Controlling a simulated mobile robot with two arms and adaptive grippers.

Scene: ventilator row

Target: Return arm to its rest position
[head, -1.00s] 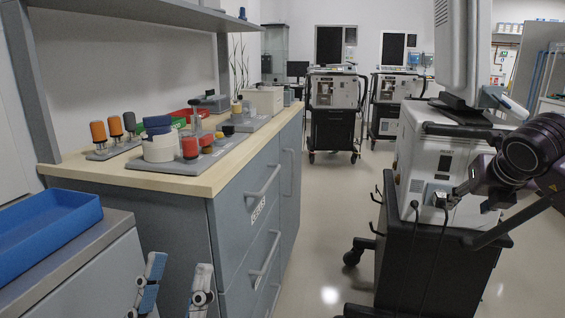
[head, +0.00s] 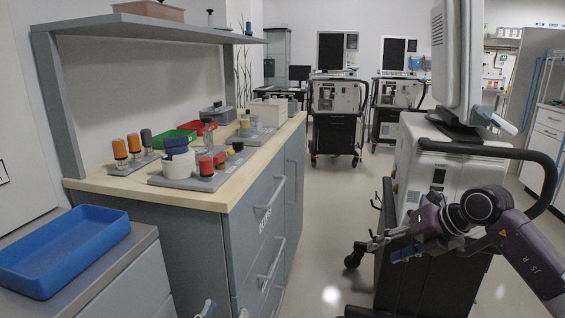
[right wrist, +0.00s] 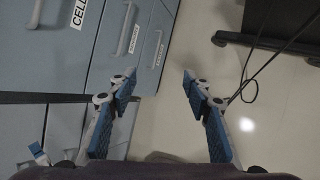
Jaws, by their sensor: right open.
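My right arm reaches in from the right in the head view, in front of the near ventilator (head: 425,172). Its gripper (head: 384,247) is beside the ventilator's dark cart, pointing left over the aisle. In the right wrist view the gripper (right wrist: 158,76) is open, its two blue-padded fingers apart with nothing between them and floor beyond. Only small parts of my left gripper (head: 224,311) show at the bottom edge of the head view, beside the cabinet; the rest is cut off.
A grey cabinet (head: 190,235) with drawer handles lines the left, with containers on its wooden top. A blue tray (head: 62,283) sits on a grey unit at near left. Floor (head: 320,230) is clear between cabinet and cart. Black cables (right wrist: 262,58) hang near the right gripper.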

